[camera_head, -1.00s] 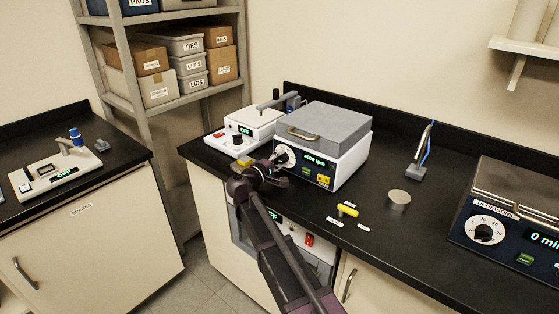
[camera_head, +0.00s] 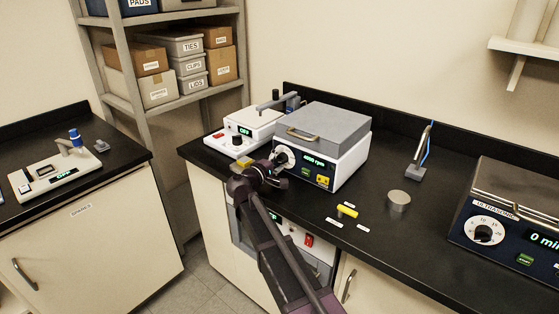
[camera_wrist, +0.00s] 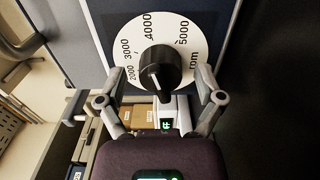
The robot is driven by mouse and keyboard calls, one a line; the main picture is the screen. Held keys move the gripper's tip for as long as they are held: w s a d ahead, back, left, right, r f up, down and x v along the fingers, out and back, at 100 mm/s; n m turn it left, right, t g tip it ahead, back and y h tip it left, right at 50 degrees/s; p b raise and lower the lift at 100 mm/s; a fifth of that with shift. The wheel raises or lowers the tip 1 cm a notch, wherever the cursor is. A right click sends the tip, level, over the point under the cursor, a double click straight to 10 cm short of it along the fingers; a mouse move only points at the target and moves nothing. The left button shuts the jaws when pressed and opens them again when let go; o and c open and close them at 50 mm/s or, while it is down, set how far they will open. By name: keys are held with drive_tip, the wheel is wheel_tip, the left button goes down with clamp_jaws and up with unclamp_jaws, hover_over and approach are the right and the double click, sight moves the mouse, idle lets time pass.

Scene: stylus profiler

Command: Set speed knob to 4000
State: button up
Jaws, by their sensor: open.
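The speed knob (camera_wrist: 160,68) is black and stands on a round white dial (camera_wrist: 126,48) marked 2000 to 5000 rpm in the wrist view. I cannot tell exactly which mark its pointer meets. My gripper (camera_wrist: 157,78) is open, with a finger on each side of the knob and visible gaps between.
A white device (camera_head: 262,122) with an OFF display stands left of the machine. A yellow piece (camera_head: 347,211) and a grey metal disc (camera_head: 398,198) lie on the black bench to the right. An ultrasonic unit (camera_head: 500,225) stands at the far right.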

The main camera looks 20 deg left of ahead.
drive_tip(key=shift+s, duration=0.15)
drive_tip(key=v, duration=1.1)
drive_tip(key=shift+s+a, duration=0.15)
drive_tip(key=shift+s, duration=0.15)
idle(1.3)
